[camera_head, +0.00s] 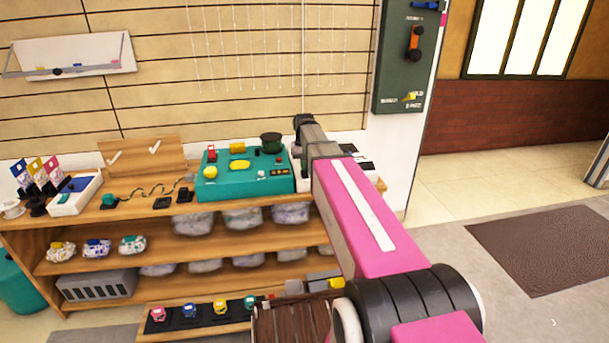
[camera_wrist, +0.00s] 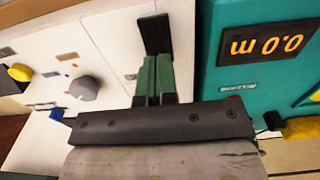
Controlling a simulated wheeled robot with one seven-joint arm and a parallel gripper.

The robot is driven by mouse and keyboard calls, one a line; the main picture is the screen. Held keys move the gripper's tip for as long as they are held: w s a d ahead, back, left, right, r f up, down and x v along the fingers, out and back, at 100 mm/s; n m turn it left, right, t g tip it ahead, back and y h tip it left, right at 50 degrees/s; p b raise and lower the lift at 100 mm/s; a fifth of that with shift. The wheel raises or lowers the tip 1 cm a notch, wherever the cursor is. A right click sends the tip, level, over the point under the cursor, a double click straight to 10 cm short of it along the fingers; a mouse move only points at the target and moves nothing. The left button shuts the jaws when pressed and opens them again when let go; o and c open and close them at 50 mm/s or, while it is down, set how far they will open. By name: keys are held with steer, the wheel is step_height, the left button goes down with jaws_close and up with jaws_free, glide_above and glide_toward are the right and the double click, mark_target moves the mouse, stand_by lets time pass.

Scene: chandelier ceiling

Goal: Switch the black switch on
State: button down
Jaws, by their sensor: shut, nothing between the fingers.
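In the wrist view my gripper (camera_wrist: 155,62) is shut, its two green fingers side by side with nothing between them. It is over a white panel (camera_wrist: 116,45) beside a teal box (camera_wrist: 215,110). A black rectangular piece (camera_wrist: 155,33) shows right at the fingertips. It may be the black switch, but I cannot tell for sure, nor whether the fingers touch it or how it is set. In the head view my gripper's body is at the right end of the teal box (camera_head: 245,188) and hides much of the white panel (camera_head: 357,151).
The teal box has an orange display (camera_wrist: 268,46). A grey knob (camera_wrist: 84,88) and a yellow knob (camera_wrist: 19,72) stand on the white panel. The shelf (camera_head: 140,217) holds several small items left of the box. A dark green wall panel (camera_head: 402,75) hangs behind, to the right.

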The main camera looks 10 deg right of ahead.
steer(key=shift+f, duration=0.65)
stand_by(0.3)
steer(key=shift+r, duration=3.5)
